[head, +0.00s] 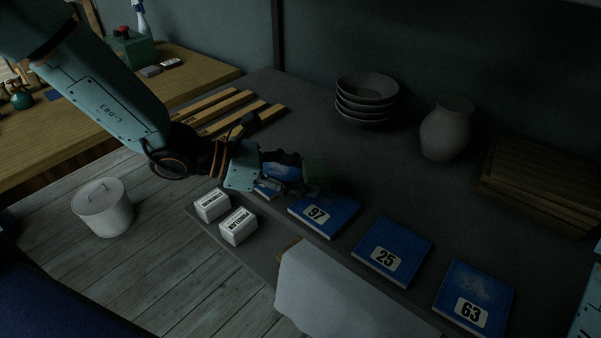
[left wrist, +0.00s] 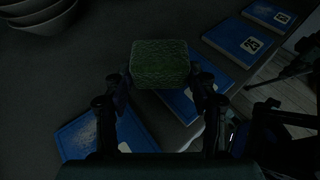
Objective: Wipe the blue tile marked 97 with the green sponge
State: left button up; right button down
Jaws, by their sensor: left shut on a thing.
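The blue tile marked 97 (head: 339,211) lies flat near the front edge of the grey table, its label facing up. My left gripper (head: 301,174) is shut on the green sponge (head: 318,171), which is over the far left part of this tile. In the left wrist view the sponge (left wrist: 160,63) sits between the two fingertips, with blue tile surface (left wrist: 181,106) showing below it. Whether the sponge touches the tile I cannot tell. The gripper hides part of another blue tile (head: 265,192) to the left. My right gripper is not in view.
Tiles marked 25 (head: 392,247) and 63 (head: 476,293) lie to the right; 63 has a pale dusty patch. Two plaster boxes (head: 238,227) stand at the left front edge. A white cloth (head: 335,290) hangs in front. Stacked bowls (head: 367,88), a vase (head: 446,128) and boards (head: 540,185) stand behind.

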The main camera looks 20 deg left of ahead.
aim_at(317, 203)
pick_arm(q)
jog(key=shift+f+b, duration=1)
dwell(0.3)
jog(key=d+b, duration=0.1)
jog(key=s+d+b, duration=0.1)
jog(key=d+b, duration=0.1)
jog(key=shift+f, duration=0.1)
jog(key=shift+s+d+b, duration=0.2)
jog(key=shift+d+b, duration=0.15)
jog(key=shift+b, duration=0.05)
jog(key=shift+w+a+p, duration=0.15)
jog(key=shift+a+p, duration=0.3)
jog(key=shift+w+a+p, duration=0.25)
jog(key=shift+a+p, duration=0.2)
jog(key=shift+a, duration=0.2)
jog(key=shift+w+a+p, duration=0.2)
jog(key=shift+a+p, duration=0.25)
jog(key=shift+a, duration=0.15)
jog(key=shift+w+a, duration=0.1)
jog(key=shift+a, duration=0.1)
